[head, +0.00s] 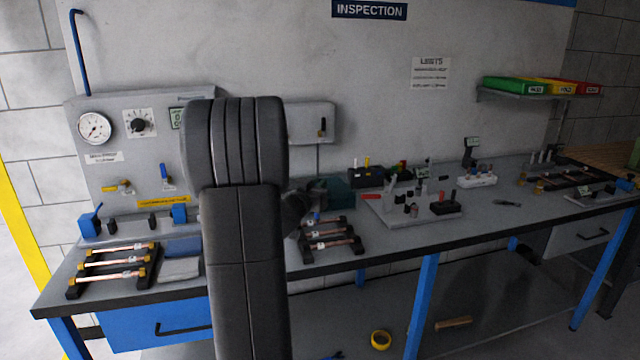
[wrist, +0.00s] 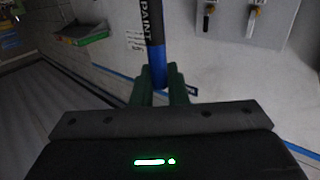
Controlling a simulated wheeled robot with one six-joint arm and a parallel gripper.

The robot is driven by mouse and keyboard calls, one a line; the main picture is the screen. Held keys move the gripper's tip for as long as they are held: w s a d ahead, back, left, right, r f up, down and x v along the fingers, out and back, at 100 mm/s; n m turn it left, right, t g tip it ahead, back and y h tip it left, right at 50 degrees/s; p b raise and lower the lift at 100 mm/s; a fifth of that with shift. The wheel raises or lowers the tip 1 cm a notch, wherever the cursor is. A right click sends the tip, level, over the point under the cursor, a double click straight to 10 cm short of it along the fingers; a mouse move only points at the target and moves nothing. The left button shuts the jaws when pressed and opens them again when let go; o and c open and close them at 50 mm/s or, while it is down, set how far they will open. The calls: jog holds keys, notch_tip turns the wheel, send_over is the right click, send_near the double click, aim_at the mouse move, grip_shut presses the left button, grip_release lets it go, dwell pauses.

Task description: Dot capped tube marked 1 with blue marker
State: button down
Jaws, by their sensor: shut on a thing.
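My gripper (wrist: 160,84) is shut on a blue marker (wrist: 154,30), which has "PAINT" lettering on its dark barrel and stands up between the fingers. In the head view, my arm hides much of the bench's left half, and the marker cannot be made out clearly. Copper tubes with brass-coloured ends and white tags (head: 118,260) lie across a dark rack at the bench's left end. More tagged copper tubes (head: 330,244) lie on a second dark rack just right of my arm. The numbers on the tags are too small to read, so I cannot tell which tube is marked 1.
A grey panel with a gauge (head: 95,127) stands behind the left rack. A grey tray of small parts (head: 412,212) sits mid-bench. Coloured bins (head: 540,86) sit on a wall shelf. Bare bench shows around the tray.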

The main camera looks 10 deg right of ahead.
aim_at(317, 217)
jog(key=shift+w+d, duration=0.1)
dwell(0.3)
jog(key=shift+f+b, duration=2.2)
jog(key=shift+f, duration=1.35)
notch_tip(317, 217, up, 6)
jog(key=p, duration=0.5)
jog(key=shift+r, duration=0.1)
